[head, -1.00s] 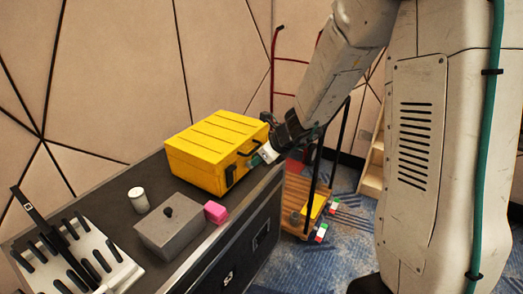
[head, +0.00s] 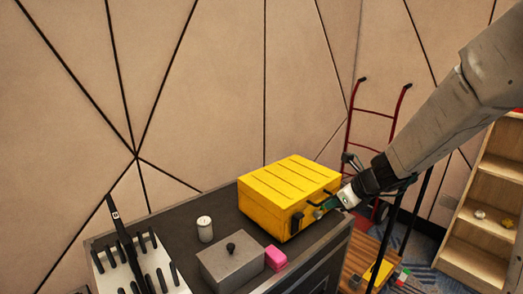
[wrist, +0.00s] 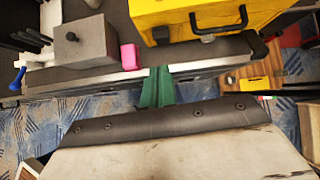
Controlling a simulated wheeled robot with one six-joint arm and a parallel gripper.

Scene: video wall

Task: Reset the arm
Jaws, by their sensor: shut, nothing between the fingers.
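My gripper (head: 322,210) is at the front right corner of the yellow case in the head view, with my arm reaching in from the right. In the wrist view its green fingers (wrist: 157,88) are together, with nothing between them. They overlap the front edge of the dark cabinet in that view. The yellow case (head: 290,190) sits closed on the cabinet top (head: 185,222), its black handle on the front face. I cannot tell from the head view whether the fingers touch the case.
A grey lidded box (head: 232,262), a pink block (head: 275,258), a white cylinder (head: 205,229) and a white rack with black-handled tools (head: 165,281) stand on the cabinet. A red hand truck (head: 376,112), a wooden platform (head: 357,262) and a wooden shelf (head: 470,250) stand to the right.

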